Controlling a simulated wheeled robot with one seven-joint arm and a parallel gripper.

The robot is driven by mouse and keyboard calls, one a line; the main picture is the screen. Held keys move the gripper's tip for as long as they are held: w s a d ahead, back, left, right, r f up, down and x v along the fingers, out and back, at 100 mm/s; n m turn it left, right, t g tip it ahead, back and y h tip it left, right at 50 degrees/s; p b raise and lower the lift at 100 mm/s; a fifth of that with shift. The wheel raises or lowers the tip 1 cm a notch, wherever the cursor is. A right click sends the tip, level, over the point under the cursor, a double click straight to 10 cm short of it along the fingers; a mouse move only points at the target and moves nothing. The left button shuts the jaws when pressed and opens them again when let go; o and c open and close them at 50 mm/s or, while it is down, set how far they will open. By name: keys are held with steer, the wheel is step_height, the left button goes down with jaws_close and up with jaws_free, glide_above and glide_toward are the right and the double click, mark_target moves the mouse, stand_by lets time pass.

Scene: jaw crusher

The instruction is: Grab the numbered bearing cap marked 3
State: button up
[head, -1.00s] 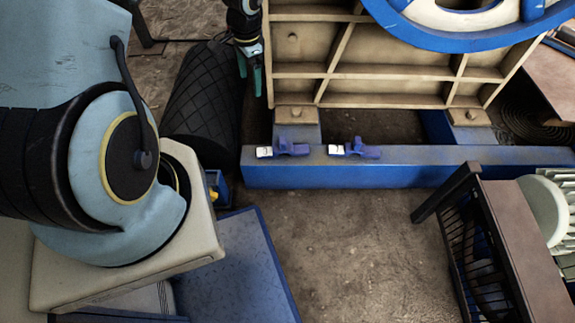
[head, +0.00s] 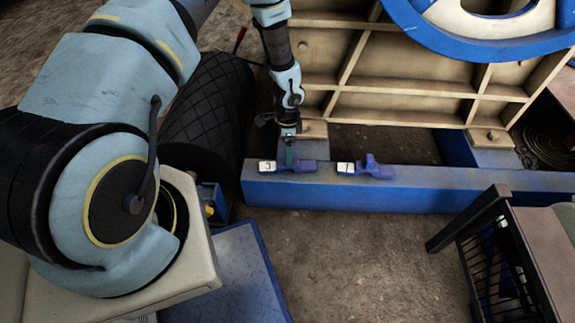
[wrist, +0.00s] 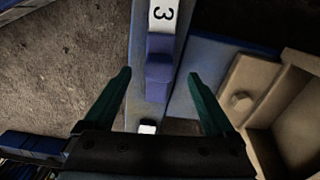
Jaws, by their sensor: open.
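The bearing cap marked 3 (head: 298,166) is a blue piece with a white numbered plate at its left end. It lies on top of the blue beam at the left. In the wrist view, the cap (wrist: 160,68) lies between the two green fingertips, its plate reading 3 at the top edge. My gripper (head: 289,158) is over this cap, pointing down. In the wrist view my gripper (wrist: 160,73) is open, with a gap on both sides of the cap. A second blue cap (head: 373,169), its plate seeming to read 1, lies to the right.
The blue beam (head: 420,193) runs in front of the cream ribbed crusher frame (head: 405,105), with a blue-rimmed wheel (head: 470,48) above. A dark ridged roller (head: 208,115) stands left. A dark-legged table (head: 540,245) is at the right. Bare floor lies in front of the beam.

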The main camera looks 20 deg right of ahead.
mark_target(299, 167)
step_height(299, 167, down, 5)
steer(key=shift+r+b, duration=0.1)
steer(key=shift+b, duration=0.4)
steer(key=shift+a, duration=0.1)
jaws_close()
stand_by(0.3)
